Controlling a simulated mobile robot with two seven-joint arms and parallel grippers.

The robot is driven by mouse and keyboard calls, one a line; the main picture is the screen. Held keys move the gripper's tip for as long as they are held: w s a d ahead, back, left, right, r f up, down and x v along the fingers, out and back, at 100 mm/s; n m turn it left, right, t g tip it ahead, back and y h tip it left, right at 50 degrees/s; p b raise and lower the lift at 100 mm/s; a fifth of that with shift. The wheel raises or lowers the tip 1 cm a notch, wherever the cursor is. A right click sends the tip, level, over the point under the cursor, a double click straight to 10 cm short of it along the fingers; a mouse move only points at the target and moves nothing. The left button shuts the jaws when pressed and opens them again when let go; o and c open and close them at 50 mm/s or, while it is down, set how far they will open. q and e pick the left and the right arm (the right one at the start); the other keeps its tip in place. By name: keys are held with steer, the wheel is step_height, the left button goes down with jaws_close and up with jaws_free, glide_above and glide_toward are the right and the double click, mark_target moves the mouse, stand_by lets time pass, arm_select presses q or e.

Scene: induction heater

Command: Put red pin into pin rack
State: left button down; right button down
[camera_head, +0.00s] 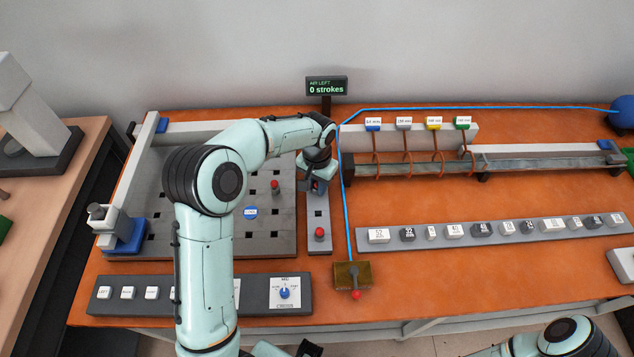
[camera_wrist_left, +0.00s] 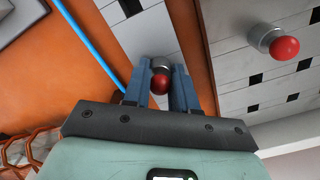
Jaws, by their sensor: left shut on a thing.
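My left gripper (camera_head: 317,187) is over the far part of a narrow grey strip (camera_head: 318,212), which looks like the pin rack. In the left wrist view its blue fingers (camera_wrist_left: 161,88) are shut on a red pin (camera_wrist_left: 160,83) with a round red head and grey collar. I cannot tell if this pin's lower end is in a hole. A second red-headed pin (camera_head: 319,233) stands upright at the near end of the strip. A third (camera_head: 275,187) stands on the grey board with square holes (camera_head: 275,245); it also shows in the left wrist view (camera_wrist_left: 284,48). My right gripper is not in view.
A blue cable (camera_head: 346,200) runs close along the strip's right side to a brass-coloured box (camera_head: 352,274). A button panel (camera_head: 118,293) lies in front of the board. A coil rail (camera_head: 420,163) and a row of labelled blocks (camera_head: 480,230) lie right. Orange table between them is clear.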

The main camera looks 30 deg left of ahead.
arm_select(q)
steer(key=c, duration=0.8)
jaws_free()
steer(key=shift+r, duration=0.1)
step_height(320, 180, up, 13)
steer(key=shift+r+p, duration=0.1)
steer(key=shift+p, duration=0.6)
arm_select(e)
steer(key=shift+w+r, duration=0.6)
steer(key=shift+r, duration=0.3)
